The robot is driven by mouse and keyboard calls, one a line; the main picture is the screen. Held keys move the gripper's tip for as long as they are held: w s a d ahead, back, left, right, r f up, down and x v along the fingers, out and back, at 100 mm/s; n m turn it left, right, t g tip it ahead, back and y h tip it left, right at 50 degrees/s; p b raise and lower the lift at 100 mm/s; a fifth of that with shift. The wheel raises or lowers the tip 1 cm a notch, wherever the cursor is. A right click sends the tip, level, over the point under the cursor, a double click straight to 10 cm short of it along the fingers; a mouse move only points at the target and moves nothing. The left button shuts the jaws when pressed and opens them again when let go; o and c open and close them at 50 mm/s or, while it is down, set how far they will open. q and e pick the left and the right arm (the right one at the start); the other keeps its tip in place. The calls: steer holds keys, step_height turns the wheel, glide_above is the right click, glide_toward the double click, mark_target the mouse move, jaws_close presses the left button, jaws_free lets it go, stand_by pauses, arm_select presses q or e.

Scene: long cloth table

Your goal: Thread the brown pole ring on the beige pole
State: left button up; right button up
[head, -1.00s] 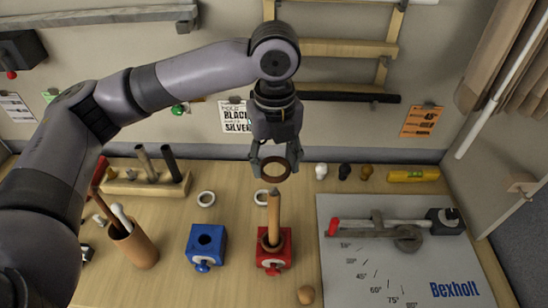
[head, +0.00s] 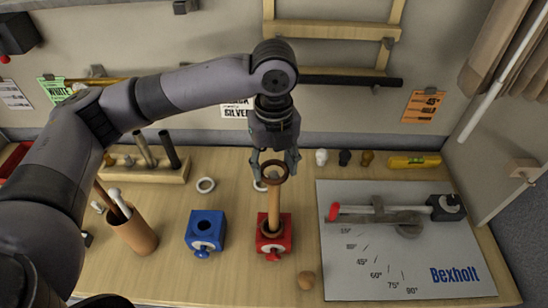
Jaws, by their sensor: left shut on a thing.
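The brown pole ring (head: 274,181) is held between the fingertips of my left gripper (head: 274,168), which is shut on it. The beige pole (head: 273,212) stands upright in a red block (head: 274,248), with a brown collar at its foot. The ring appears at the pole's upper end in the head view. I cannot tell whether it is around the tip or just above it. My right gripper is not in view.
A blue block (head: 204,243) with a hole stands left of the red one. A pen cup (head: 133,236) stands left.

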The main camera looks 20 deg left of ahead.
mark_target(274, 173)
arm_select(q)
steer(key=shift+f, duration=1.45)
steer(key=o, duration=1)
steer(key=shift+r, duration=0.1)
step_height(274, 173, up, 12)
steer(key=shift+f, duration=0.1)
